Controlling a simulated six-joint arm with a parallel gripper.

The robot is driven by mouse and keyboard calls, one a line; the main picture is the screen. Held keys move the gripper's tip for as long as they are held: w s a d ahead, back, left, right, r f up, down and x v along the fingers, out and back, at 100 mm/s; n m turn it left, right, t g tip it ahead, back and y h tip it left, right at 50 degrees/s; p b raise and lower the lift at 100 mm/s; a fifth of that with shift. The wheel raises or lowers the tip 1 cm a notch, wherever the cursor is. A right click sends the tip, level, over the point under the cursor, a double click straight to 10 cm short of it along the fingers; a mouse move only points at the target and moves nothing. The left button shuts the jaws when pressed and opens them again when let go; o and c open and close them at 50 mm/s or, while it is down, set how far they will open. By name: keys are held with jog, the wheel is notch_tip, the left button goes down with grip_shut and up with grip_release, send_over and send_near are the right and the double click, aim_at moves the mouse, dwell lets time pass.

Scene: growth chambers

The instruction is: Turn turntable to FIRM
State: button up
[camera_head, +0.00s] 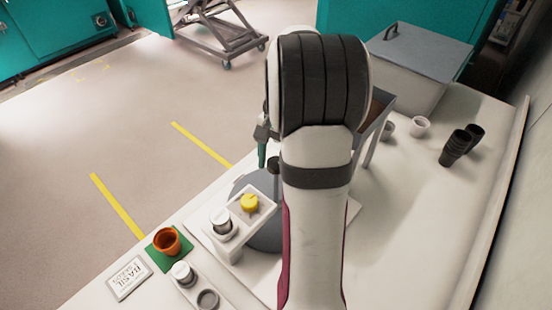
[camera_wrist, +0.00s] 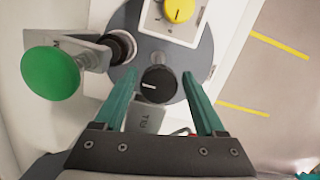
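In the wrist view, a round black knob (camera_wrist: 158,86) with a short white mark pointing left sits at the edge of the grey turntable disc (camera_wrist: 198,60). My gripper (camera_wrist: 158,74) is open, with one green finger on each side of the knob and a visible gap on both sides. A grey label plate (camera_wrist: 143,118) beside the knob has partly hidden lettering. The word FIRM is not readable. In the head view, the grey disc (camera_head: 262,236) lies partly behind my arm, and one green finger of my gripper (camera_head: 262,153) shows above it.
A yellow knob (camera_wrist: 179,10) sits on a white box by the disc. A green mushroom-shaped button (camera_wrist: 50,73) stands left. An orange pot (camera_head: 166,241), BASIL card (camera_head: 129,277) and white-lidded jar (camera_head: 183,273) are at the front; dark cups (camera_head: 456,145) stand right.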

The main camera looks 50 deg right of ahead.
notch_tip(320, 180, up, 6)
jog(key=shift+r, duration=0.5)
jog(key=shift+a, duration=0.1)
jog(key=s+a+r+n, duration=0.1)
jog(key=s+a+n, duration=0.15)
jog(key=a, duration=0.75)
jog(key=s+a+r+n, duration=0.15)
jog(key=a+n, duration=0.25)
jog(key=a, duration=0.6)
jog(key=s+a+f+n, duration=0.3)
jog(key=s+a+f, duration=0.1)
jog(key=s+a, duration=0.4)
jog(key=shift+s+f+n, duration=0.35)
jog(key=shift+s+f, duration=0.05)
jog(key=shift+s, duration=0.5)
